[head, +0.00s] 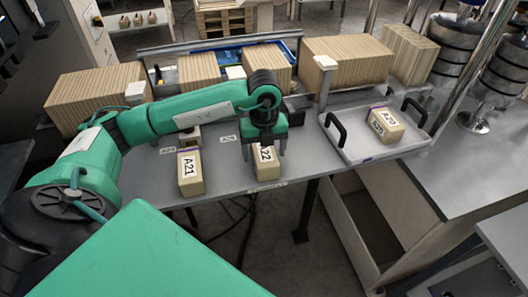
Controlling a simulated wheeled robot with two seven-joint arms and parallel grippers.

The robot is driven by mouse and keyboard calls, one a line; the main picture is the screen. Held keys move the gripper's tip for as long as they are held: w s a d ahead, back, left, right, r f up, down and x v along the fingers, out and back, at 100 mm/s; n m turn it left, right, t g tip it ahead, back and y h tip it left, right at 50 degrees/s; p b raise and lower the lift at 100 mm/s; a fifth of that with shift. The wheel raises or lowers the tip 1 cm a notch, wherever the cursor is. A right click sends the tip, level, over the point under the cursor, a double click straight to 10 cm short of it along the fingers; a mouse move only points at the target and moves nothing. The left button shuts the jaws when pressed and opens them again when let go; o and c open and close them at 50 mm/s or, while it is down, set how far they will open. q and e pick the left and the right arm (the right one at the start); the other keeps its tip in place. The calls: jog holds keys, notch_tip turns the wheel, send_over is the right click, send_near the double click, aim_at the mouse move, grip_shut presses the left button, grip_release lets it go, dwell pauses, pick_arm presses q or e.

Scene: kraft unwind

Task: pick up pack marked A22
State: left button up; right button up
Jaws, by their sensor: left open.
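The pack marked A22 (264,167) stands on the grey table (225,182) near its front edge; the gripper covers its upper part and the first letter of its label. My left gripper (266,150) points down right over this pack, with its fingers at the pack's top. The jaws are open; I cannot tell whether the fingers touch the pack. A similar pack marked A21 (190,176) stands to the left. Another pack marked A20 (386,125) lies in a white tray (352,150) to the right. My right gripper is not in view.
The tray has black handles (414,112). Rows of brown cardboard (345,62) and a blue bin (229,56) line the back of the table. Metal cylinders (455,45) stand at the right. Bare table lies between A21 and A22.

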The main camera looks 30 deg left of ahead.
pick_arm(q)
jog(key=shift+w+f, duration=0.1)
jog(key=shift+f, duration=0.1)
jog(key=shift+r, duration=0.1)
jog(key=c, duration=1.2)
